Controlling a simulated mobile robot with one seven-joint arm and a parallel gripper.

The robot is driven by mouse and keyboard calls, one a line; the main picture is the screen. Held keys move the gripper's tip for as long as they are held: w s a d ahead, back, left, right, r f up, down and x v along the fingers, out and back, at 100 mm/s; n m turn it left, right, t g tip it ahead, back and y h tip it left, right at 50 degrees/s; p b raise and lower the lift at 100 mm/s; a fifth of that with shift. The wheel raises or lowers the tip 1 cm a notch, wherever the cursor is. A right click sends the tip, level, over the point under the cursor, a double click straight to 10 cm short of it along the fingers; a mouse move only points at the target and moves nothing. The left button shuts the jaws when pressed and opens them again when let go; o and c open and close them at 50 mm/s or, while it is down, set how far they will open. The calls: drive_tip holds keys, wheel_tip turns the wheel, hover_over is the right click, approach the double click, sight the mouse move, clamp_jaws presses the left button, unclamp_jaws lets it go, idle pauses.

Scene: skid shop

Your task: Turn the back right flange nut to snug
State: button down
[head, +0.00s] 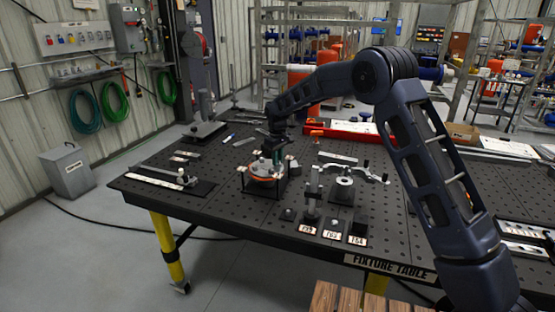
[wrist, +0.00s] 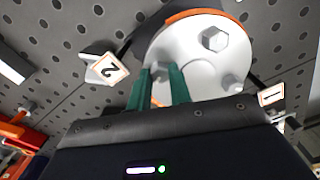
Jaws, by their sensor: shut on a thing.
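The grey flange (head: 263,166), with an orange rim, sits on a dark stand on the fixture table. It fills the upper middle of the wrist view (wrist: 185,50). My gripper (head: 275,153) is over the back of the flange, pointing down. In the wrist view my green fingers (wrist: 161,80) are shut at the flange edge on a flange nut, mostly hidden between them. I cannot confirm from its position that it is the back right one. A hex nut (wrist: 215,38) and another nut (wrist: 230,82) show on the flange face, clear of my fingers.
Number tags 2 (wrist: 112,66) and 1 (wrist: 271,95) stand beside the flange. On the perforated fixture table (head: 225,210), fixtures with tags stand to the right of the flange, and a flat bar (head: 155,180) lies left. A red tray (head: 345,131) lies behind.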

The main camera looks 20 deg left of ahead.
drive_tip(key=m, duration=0.7)
drive_tip(key=shift+r, duration=0.1)
drive_tip(key=m, duration=0.6)
drive_tip(key=shift+w, duration=0.1)
drive_tip(key=shift+m, duration=0.4)
drive_tip(key=c, duration=1.3)
unclamp_jaws()
wheel_tip(320, 180, up, 11)
drive_tip(key=shift+f, duration=0.1)
